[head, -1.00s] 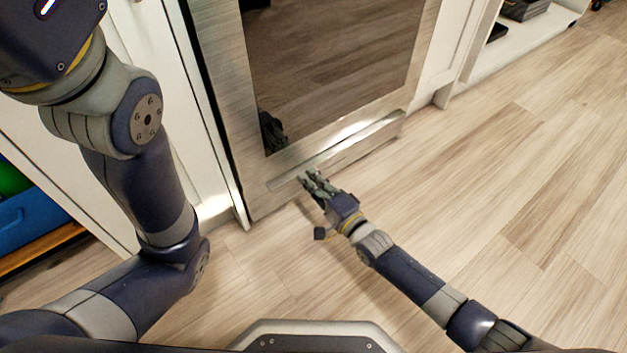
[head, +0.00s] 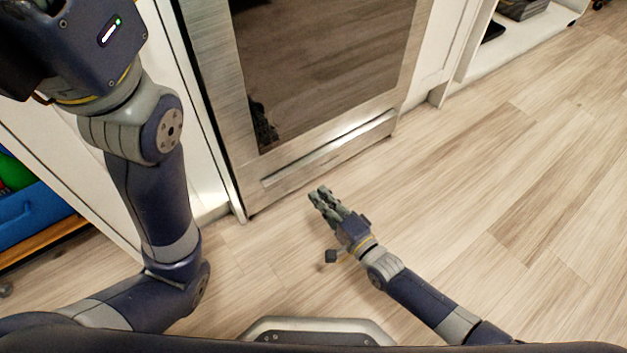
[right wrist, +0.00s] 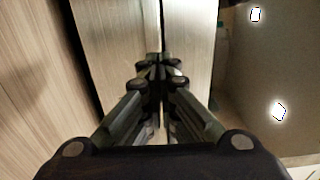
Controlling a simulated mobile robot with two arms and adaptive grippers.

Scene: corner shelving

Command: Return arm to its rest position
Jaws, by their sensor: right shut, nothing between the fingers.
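My right gripper (head: 321,195) is shut and empty in the head view, above the wood floor and in front of the steel appliance door. Its closed fingers (right wrist: 158,66) also show in the right wrist view, with nothing between them. My right arm comes in from the lower right. My left arm stands bent at the left of the head view. Its wrist body is at the top left, and the left gripper's fingers cannot be made out there.
A steel-framed appliance (head: 225,140) with dark glass stands ahead, between white cabinet panels. A blue bin (head: 35,215) sits on a shelf at the left. A white shelf (head: 500,62) with dark items is at the top right. The wood floor (head: 500,200) at the right is clear.

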